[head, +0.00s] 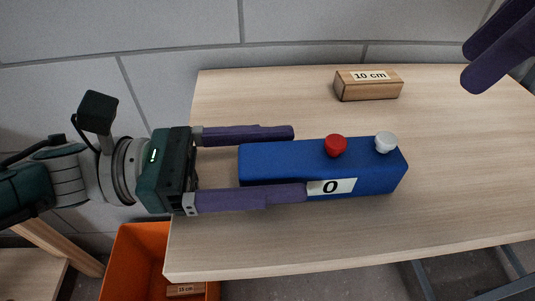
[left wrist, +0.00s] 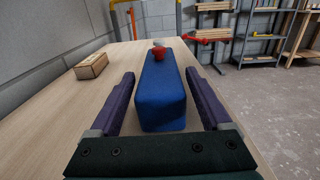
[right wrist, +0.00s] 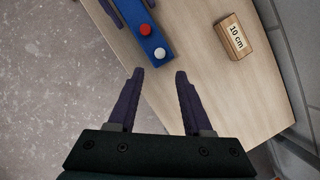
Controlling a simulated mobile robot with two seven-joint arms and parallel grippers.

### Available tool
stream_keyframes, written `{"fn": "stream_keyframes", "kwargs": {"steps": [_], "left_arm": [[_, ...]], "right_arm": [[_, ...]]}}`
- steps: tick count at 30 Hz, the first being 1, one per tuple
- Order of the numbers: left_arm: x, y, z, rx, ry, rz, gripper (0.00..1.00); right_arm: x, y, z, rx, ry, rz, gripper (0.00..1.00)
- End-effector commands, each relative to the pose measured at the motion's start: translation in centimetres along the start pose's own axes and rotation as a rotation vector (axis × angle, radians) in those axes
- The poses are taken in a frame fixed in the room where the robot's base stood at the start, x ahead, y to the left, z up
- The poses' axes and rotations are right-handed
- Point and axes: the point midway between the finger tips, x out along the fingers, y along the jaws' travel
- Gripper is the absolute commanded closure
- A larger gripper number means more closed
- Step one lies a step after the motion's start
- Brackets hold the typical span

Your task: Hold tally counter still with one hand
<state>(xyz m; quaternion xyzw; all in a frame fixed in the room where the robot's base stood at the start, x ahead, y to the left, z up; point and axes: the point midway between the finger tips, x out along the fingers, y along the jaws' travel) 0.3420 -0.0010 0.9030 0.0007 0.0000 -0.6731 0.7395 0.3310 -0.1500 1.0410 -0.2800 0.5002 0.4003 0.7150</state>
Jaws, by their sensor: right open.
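The tally counter is a long blue block (head: 285,161) lying on the table, with a red button (head: 335,145), a white button (head: 385,141) and a "0" label (head: 331,187). My left gripper (head: 300,162) is open around its near end, one finger along each long side. In the left wrist view the counter (left wrist: 162,98) stands between the fingers, with a gap at the left finger and the right finger close to its side. My right gripper (right wrist: 158,75) is open and empty, above the table, apart from the counter (right wrist: 157,41).
A wooden block (head: 368,86) labelled "10 cm" lies on the table (head: 240,240) behind the counter. An orange bin (head: 135,262) with a labelled wooden piece (head: 185,289) stands on the floor below the table's left edge. A grey wall (head: 300,22) runs behind. The table's front right is clear.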

Motion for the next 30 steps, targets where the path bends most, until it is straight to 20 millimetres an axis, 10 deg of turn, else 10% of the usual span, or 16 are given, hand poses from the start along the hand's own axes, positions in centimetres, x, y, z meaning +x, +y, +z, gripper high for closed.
{"fn": "stream_keyframes", "kwargs": {"steps": [21, 30], "left_arm": [[-0.04, 0.02, -0.01, 0.0, 0.0, 0.001, 1.0], [-0.04, 0.02, -0.01, 0.0, 0.0, 0.001, 1.0]], "right_arm": [[0.0, 0.0, 0.0, 0.0, 0.0, 0.0, 0.5], [0.0, 0.0, 0.0, 0.0, 0.0, 0.0, 0.75]]}}
